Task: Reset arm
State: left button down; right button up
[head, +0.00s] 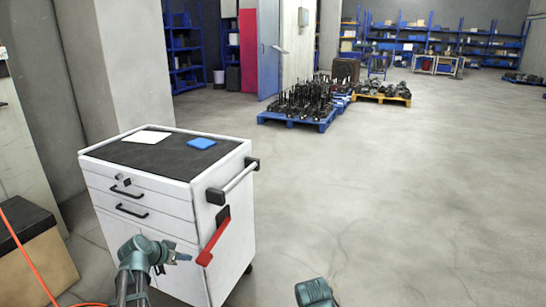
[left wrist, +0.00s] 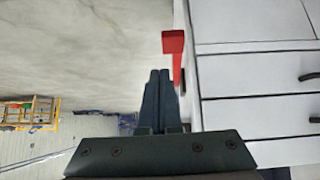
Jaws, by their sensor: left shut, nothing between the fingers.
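My left arm comes in at the bottom left of the head view, in front of the white tool cabinet (head: 175,222). My left gripper (head: 183,257) is shut and empty, with its fingers pointing right, near the cabinet's lower front. In the left wrist view the two dark fingers (left wrist: 157,92) lie together with nothing between them. The cabinet's red handle (head: 214,240) is right of the gripper in the head view; the red part (left wrist: 174,45) also shows just beyond the fingertips in the left wrist view. Only a teal piece of my right arm shows at the bottom; its fingers are out of view.
A white sheet (head: 148,136) and a blue item (head: 202,143) lie on the cabinet top. A cardboard box (head: 35,258) and an orange cable (head: 30,262) are at left. A loaded blue pallet (head: 300,120) stands farther back. The floor at right is clear.

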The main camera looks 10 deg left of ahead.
pick_arm(q)
jog(key=s+d+r+g+p, duration=0.2)
jog(key=s+d+r+p, duration=0.25)
jog(key=d, duration=0.45)
jog(key=s+d+r+m+g+y+p, duration=0.1)
jog(key=s+d+r+g+p, duration=0.2)
jog(key=s+d+p, duration=0.4)
jog(key=s+d+r+g+p, duration=0.25)
jog(key=d+r+p, duration=0.2)
jog(key=d, duration=0.55)
jog(key=s+d+r+g+y+p, duration=0.1)
jog(key=s+d+r+y+p, duration=0.2)
jog(key=s, duration=0.5)
notch_tip(320, 180, up, 3)
jog(key=d+p, duration=0.1)
jog(key=p, duration=0.2)
jog(key=shift+s+f+n, duration=0.15)
jog(key=shift+s+n, duration=0.15)
jog(key=shift+s, duration=0.05)
